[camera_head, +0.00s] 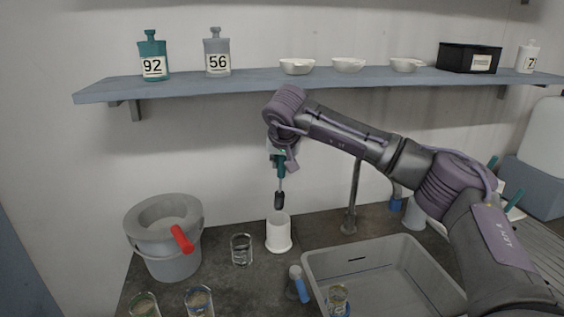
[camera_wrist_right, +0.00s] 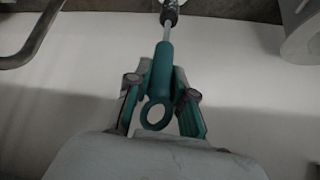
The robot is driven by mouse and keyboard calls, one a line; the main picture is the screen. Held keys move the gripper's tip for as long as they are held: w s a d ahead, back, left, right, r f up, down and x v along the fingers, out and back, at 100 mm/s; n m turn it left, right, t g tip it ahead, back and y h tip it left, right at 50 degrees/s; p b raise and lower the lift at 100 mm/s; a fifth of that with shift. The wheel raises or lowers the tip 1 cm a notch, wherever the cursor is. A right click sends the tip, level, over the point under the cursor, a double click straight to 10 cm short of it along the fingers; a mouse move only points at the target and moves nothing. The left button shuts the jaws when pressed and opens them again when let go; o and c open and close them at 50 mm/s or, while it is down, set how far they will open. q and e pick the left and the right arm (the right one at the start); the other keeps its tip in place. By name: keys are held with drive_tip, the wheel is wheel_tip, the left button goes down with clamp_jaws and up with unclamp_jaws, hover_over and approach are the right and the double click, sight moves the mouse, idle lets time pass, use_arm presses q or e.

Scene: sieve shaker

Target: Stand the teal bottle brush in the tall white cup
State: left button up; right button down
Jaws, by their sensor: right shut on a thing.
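The teal bottle brush (camera_head: 281,176) hangs upright with its dark bristle head down, right above the tall white cup (camera_head: 279,234). The bristle tip is just over the cup's rim; whether it dips inside is hard to tell. My right gripper (camera_head: 281,158) is shut on the teal handle. In the right wrist view the brush (camera_wrist_right: 161,72) sits between the fingers of the gripper (camera_wrist_right: 160,103), with its ring end near the palm. A small part of the white cup may be hidden there. My left gripper is not in view.
A clear glass (camera_head: 241,250) stands left of the cup, and a grey bucket (camera_head: 168,254) with a red handle is farther left. A blue-handled item (camera_head: 299,284) and a grey sink basin (camera_head: 375,256) are to the right. A shelf (camera_head: 262,78) with bottles and bowls spans above.

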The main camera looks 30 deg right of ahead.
sight(282, 175)
drive_tip(key=shift+f+b, duration=0.3)
drive_tip(key=shift+f, duration=0.3)
drive_tip(key=shift+f+b, duration=0.35)
wheel_tip(282, 175, down, 2)
drive_tip(key=shift+w+f+b, duration=0.1)
drive_tip(key=shift+f+b, duration=0.15)
drive_tip(key=shift+b, duration=0.9)
drive_tip(key=shift+w+d+f+b, duration=0.1)
drive_tip(key=shift+w+f+b, duration=0.2)
drive_tip(key=shift+f, duration=0.6)
drive_tip(key=shift+w+d+f+b, duration=0.15)
drive_tip(key=shift+f+b, duration=0.3)
drive_tip(key=shift+f, duration=0.45)
drive_tip(key=shift+w+a+f+b, duration=0.1)
drive_tip(key=shift+w+f+b, duration=0.2)
drive_tip(key=shift+f, duration=0.6)
